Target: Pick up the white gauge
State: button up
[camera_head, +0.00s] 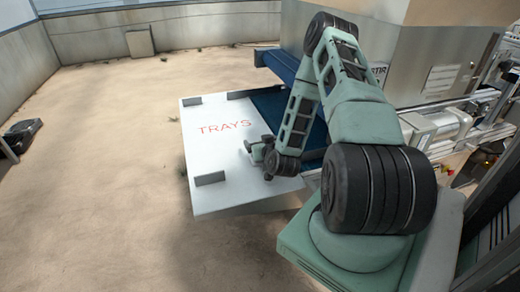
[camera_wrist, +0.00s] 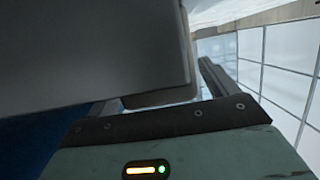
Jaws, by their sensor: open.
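I cannot make out a white gauge for certain in either view. In the head view, my gripper (camera_head: 252,149) is small, over the right part of the white board marked TRAYS (camera_head: 218,165), and looks empty. Whether it touches the board cannot be told. In the wrist view, the green housing of my gripper, with its small lit indicator, fills the bottom. My gripper is open.
The board has dark raised blocks (camera_head: 211,179) at its corners. A blue surface (camera_head: 275,105) lies right of it, beside the large machine (camera_head: 420,50) with rails. A black case (camera_head: 22,133) stands far left. The sandy floor left of the board is clear.

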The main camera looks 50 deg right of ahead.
jog(key=c, duration=1.2)
jog(key=shift+o, duration=0.2)
